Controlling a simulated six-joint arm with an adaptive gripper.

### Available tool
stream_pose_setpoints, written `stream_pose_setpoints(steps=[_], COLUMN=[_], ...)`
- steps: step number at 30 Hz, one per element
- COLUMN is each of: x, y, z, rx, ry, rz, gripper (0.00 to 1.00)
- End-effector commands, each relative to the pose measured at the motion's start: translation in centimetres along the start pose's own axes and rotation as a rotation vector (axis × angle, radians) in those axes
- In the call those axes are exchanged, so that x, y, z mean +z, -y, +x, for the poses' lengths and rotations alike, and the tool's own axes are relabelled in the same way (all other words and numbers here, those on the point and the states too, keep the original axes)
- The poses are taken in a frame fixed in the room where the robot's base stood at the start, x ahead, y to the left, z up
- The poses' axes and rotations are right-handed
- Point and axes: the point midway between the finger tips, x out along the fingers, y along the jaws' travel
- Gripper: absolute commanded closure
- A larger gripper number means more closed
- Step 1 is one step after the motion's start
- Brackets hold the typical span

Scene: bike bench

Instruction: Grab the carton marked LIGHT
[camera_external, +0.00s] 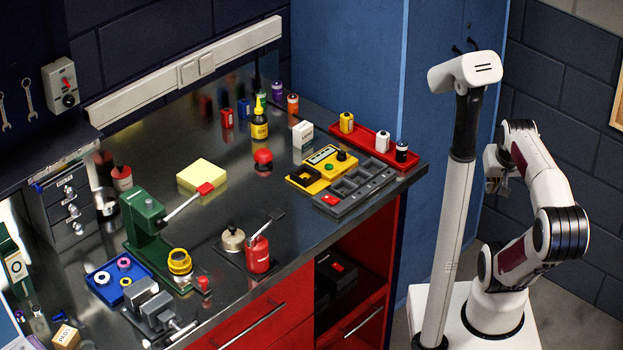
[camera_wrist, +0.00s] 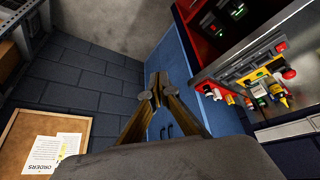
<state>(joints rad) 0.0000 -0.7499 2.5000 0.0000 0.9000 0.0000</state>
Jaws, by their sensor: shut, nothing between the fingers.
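A small white carton (camera_external: 303,134) stands on the dark bench top, behind the yellow device; its print is too small to read. A tan carton (camera_external: 66,337) with unclear print sits at the bench's near left corner. My gripper (camera_external: 494,184) is far to the right of the bench, beyond its end and away from both cartons. In the wrist view my gripper (camera_wrist: 151,94) is shut and empty, with its fingertips together. The white carton seems to show small in that view (camera_wrist: 259,91).
A yellow device (camera_external: 306,183), a grey compartment tray (camera_external: 330,204) and a red tray (camera_external: 371,141) with several small bottles lie near the white carton. A yellow bottle (camera_external: 259,125) and red dome (camera_external: 263,156) stand left of it. A white post (camera_external: 447,220) rises between bench and arm.

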Motion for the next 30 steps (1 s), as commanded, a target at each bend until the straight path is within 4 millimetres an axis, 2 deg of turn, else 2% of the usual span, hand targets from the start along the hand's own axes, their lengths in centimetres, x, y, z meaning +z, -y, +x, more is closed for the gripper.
stream_pose_setpoints(steps=[13, 14, 20, 30], x=[0.00, 0.00, 0.00, -0.04], y=[0.00, 0.00, 0.00, 0.00], z=[0.00, 0.00, 0.00, 0.00], rx=[0.000, 0.000, 0.000, 0.000], ry=[0.000, 0.000, 0.000, -0.001], rz=[0.000, 0.000, 0.000, 0.000], gripper=[1.00, 0.97, 0.45, 0.44])
